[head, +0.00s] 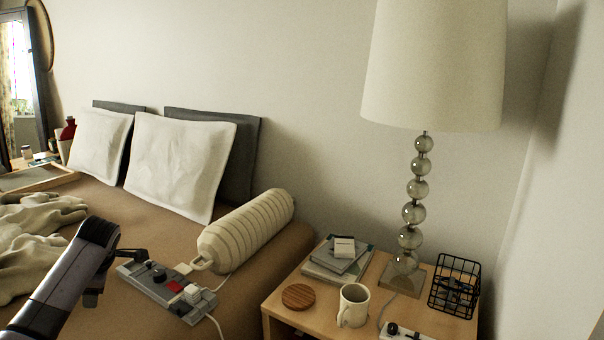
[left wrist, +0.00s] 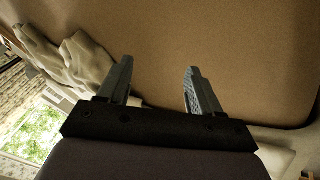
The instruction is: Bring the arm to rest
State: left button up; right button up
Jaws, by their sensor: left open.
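My left arm comes in from the lower left in the head view, over the bed's edge. Its gripper (head: 93,288) is mostly hidden behind the arm there. In the left wrist view the left gripper (left wrist: 158,85) has its two fingers apart with nothing between them. The brown bed surface (left wrist: 235,50) lies beyond the fingers, and a rumpled grey-beige cloth (left wrist: 80,62) lies to their left. My right gripper is not in either view.
A grey power strip (head: 168,290) with plugs lies on the bed close to my gripper. A ribbed cream bolster (head: 247,229) is behind it. The nightstand (head: 330,320) at right holds a lamp (head: 430,65), a mug (head: 353,305), books (head: 335,262) and a black wire basket (head: 455,285).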

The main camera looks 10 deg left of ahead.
pick_arm(q)
jog(key=w+d+r+m+t, duration=0.3)
jog(key=w+r+m+t, duration=0.4)
jog(key=m, duration=0.7)
jog(key=w+d+r+m+t, duration=0.3)
jog(key=w+r+m+t, duration=0.4)
jog(key=m, duration=0.6)
jog(key=s+d+f+m+g+h, duration=0.1)
jog(key=s+d+f+h, duration=0.1)
jog(key=s+d+f, duration=0.45)
jog(key=s+d+f+g+h, duration=0.1)
jog(key=s+d+f+h, duration=0.15)
jog(key=d+f, duration=0.65)
jog(key=s+d+f+m+h, duration=0.1)
jog(key=s+d+f+h, duration=0.1)
jog(key=s+d+f, duration=0.6)
jog(key=s+d+f+n+g+h, duration=0.1)
jog(key=s+d+f+g, duration=0.1)
jog(key=s+d+f, duration=0.45)
jog(key=s+d+f+n+g+h, duration=0.1)
jog(key=s+d, duration=0.3)
jog(key=s, duration=0.6)
notch_tip(320, 180, up, 13)
jog(key=s+p, duration=0.1)
jog(key=p, duration=1.4)
jog(key=shift+a+r+p, duration=0.15)
jog(key=shift+a+p, duration=0.15)
jog(key=shift+a, duration=0.15)
